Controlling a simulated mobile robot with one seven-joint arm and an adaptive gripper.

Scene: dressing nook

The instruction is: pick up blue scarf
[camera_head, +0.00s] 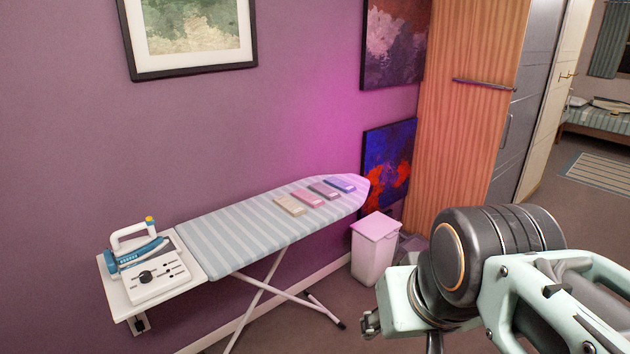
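A blue folded cloth (340,185), which looks like the blue scarf, lies flat near the right, rounded end of the striped ironing board (225,236). It is the rightmost in a row of several small folded cloths. My gripper (371,323) is at the lower right, nearer to me than the board and well apart from the scarf. Only a small dark part shows at the end of my pale green wrist. Its fingers are not clear, and I see nothing held.
A dark grey cloth (324,190), a pink one (307,198) and a beige one (290,205) lie left of the blue. A blue and white iron (138,250) stands at the board's left end. A white bin (374,250) stands below its right end, near a wooden wardrobe (465,130).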

